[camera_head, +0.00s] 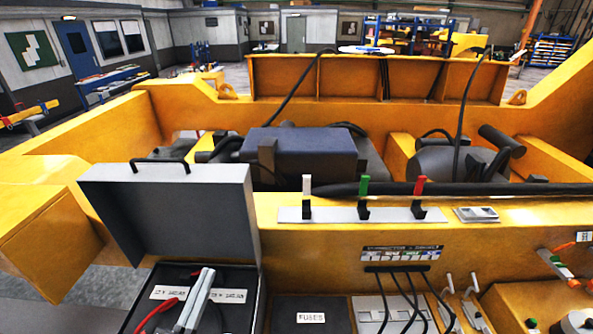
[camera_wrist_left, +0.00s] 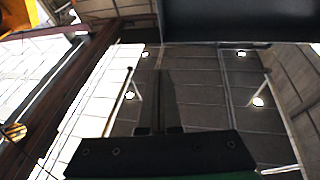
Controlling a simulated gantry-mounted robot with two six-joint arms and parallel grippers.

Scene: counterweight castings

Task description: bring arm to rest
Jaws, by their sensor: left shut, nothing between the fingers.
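My left gripper (camera_wrist_left: 162,75) shows in the left wrist view as two dark fingers lying close together, rising from a dark bar. It is shut, and nothing is held between its tips. In the head view, two pale grey parallel bars (camera_head: 197,298) stand over the open case at the lower left; I cannot tell for sure whether they are my left fingers. My right gripper is not in view.
An open grey case (camera_head: 180,210) with its lid raised stands at the lower left, with red-handled items (camera_head: 150,312) in it. A yellow machine frame (camera_head: 470,245) fills the middle. Three levers, white, green and red (camera_head: 420,186), rise from its ledge. Several cables hang below.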

